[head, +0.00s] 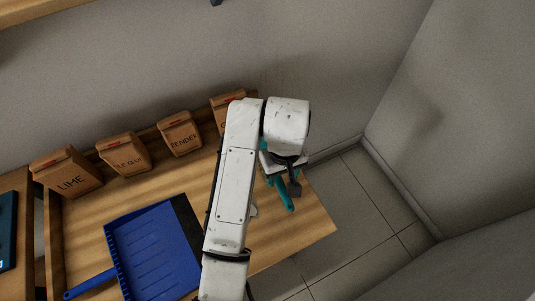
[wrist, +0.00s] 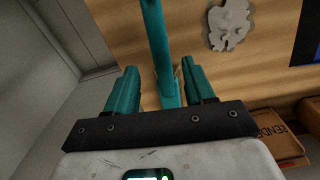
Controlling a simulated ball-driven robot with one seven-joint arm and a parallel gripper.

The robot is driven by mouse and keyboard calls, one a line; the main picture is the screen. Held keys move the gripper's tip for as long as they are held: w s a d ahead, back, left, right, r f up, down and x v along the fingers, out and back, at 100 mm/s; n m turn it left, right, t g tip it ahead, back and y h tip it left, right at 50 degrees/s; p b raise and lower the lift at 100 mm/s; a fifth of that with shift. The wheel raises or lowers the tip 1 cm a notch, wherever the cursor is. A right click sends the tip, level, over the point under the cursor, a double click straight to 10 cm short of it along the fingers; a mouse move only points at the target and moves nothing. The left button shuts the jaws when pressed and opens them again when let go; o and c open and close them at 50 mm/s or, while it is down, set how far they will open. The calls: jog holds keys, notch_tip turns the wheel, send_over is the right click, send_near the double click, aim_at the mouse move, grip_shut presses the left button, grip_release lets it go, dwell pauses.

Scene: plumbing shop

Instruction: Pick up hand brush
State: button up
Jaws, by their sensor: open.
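The hand brush (wrist: 157,35) shows in the wrist view as a long teal handle running down from the top edge between my two teal fingers. Its lower end lies between the fingers, over the wooden table top. My gripper (wrist: 160,68) is open, with a finger on either side of the handle; I cannot tell whether either touches it. In the head view my gripper (head: 280,177) is over the table's right end, partly hidden by my arm. A teal piece pokes out below it there; brush and finger are hard to tell apart. I cannot make out the bristles.
A blue dustpan (head: 150,247) lies on the wooden table (head: 310,222), left of my arm. Several labelled brown boxes (head: 124,153) stand along the back edge by the wall. A grey irregular piece (wrist: 228,25) lies near the brush. Tiled floor (head: 365,215) is clear to the right.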

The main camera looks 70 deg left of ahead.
aim_at(280, 181)
notch_tip(280, 181, down, 4)
jog(key=shift+s+a, duration=0.1)
jog(key=shift+s, duration=0.05)
jog(key=shift+c, duration=0.3)
grip_shut()
